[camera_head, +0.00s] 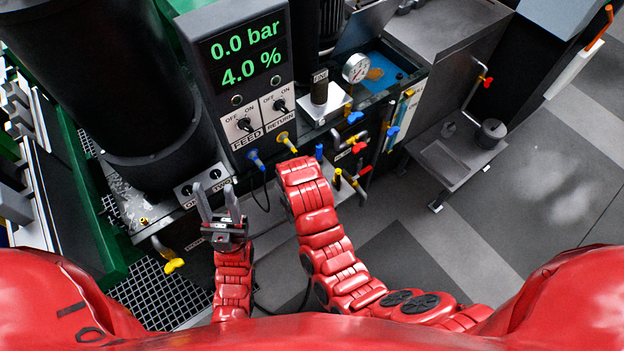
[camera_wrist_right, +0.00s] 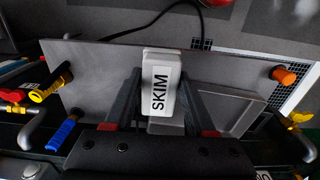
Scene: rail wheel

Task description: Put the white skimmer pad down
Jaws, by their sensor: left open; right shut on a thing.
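The white skimmer pad (camera_wrist_right: 160,85), a block with "SKIM" in black, is between the two dark fingers of my right gripper (camera_wrist_right: 161,110) in the right wrist view. The gripper is shut on it. A grey plate (camera_wrist_right: 95,65) lies behind the pad; I cannot tell whether the pad touches it. In the head view my right arm's last red link (camera_head: 300,170) points up toward the panel; its gripper and the pad are hidden there. My left gripper (camera_head: 220,208) is open and empty, fingers pointing up, below the panel.
A grey tray (camera_wrist_right: 228,108) sits at the plate's right. Yellow (camera_wrist_right: 47,90), blue (camera_wrist_right: 62,134) and orange (camera_wrist_right: 284,76) handles stick out around it. The head view shows the FEED/RETURN panel (camera_head: 240,83), coloured valves and a low shelf (camera_head: 436,162). Floor at the right is clear.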

